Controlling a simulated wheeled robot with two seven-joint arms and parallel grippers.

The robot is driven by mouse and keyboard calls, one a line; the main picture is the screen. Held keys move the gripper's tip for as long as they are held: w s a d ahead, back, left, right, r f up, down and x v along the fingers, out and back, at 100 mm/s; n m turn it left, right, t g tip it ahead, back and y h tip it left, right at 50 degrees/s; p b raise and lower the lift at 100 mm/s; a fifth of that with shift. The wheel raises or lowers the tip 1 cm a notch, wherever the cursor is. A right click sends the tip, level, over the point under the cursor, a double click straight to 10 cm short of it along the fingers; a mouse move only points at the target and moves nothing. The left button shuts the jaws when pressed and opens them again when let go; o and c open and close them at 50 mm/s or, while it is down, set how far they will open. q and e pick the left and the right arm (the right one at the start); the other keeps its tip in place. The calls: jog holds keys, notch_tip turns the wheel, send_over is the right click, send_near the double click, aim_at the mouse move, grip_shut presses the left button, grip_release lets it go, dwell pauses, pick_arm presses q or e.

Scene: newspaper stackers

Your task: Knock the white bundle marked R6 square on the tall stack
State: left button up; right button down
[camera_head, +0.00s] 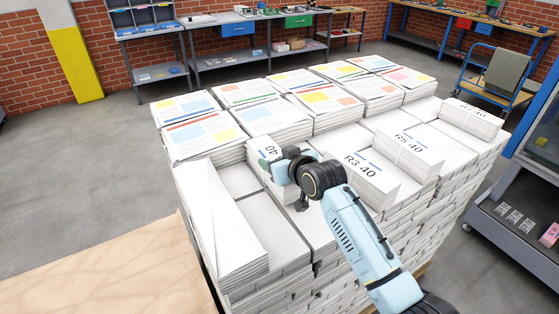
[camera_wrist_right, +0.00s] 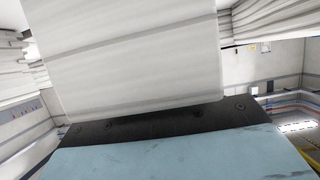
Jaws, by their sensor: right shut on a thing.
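The tall stack (camera_head: 350,245) is a broad pile of white newspaper bundles. A white bundle (camera_head: 262,147) near its middle shows a printed "40"; the rest of its label is hidden by my right gripper (camera_head: 277,172). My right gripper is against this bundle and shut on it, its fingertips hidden. In the right wrist view a white bundle (camera_wrist_right: 130,55) fills the middle, close against the palm. Other marked white bundles on top read R3 40 (camera_head: 362,175) and R5 40 (camera_head: 410,150). A further one (camera_head: 472,118) at the back right has a label I cannot read fully. My left gripper is out of view.
Colour-printed bundles (camera_head: 200,135) cover the stack's back and left. A white bundle (camera_head: 215,225) lies skewed at the front left. A wooden board (camera_head: 110,265) is at lower left. A blue cart (camera_head: 490,80) and a grey shelf unit (camera_head: 510,220) stand right. Floor at left is clear.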

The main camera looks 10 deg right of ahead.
jog(key=shift+w+a+r, duration=0.2)
jog(key=shift+w+r, duration=0.05)
jog(key=shift+w, duration=0.25)
jog(key=shift+r+p, duration=0.25)
jog(key=shift+p, duration=0.05)
dwell(2.1)
jog(key=shift+s+d+f+p, duration=0.1)
jog(key=shift+s+p, duration=0.05)
jog(key=shift+p, duration=0.45)
jog(key=shift+s+d+p, duration=0.2)
jog(key=shift+s+p, duration=0.25)
jog(key=shift+s, duration=0.05)
jog(key=shift+s+d+f, duration=0.1)
jog(key=shift+s+d, duration=0.25)
jog(key=shift+s, duration=0.5)
jog(key=shift+r, duration=2.95)
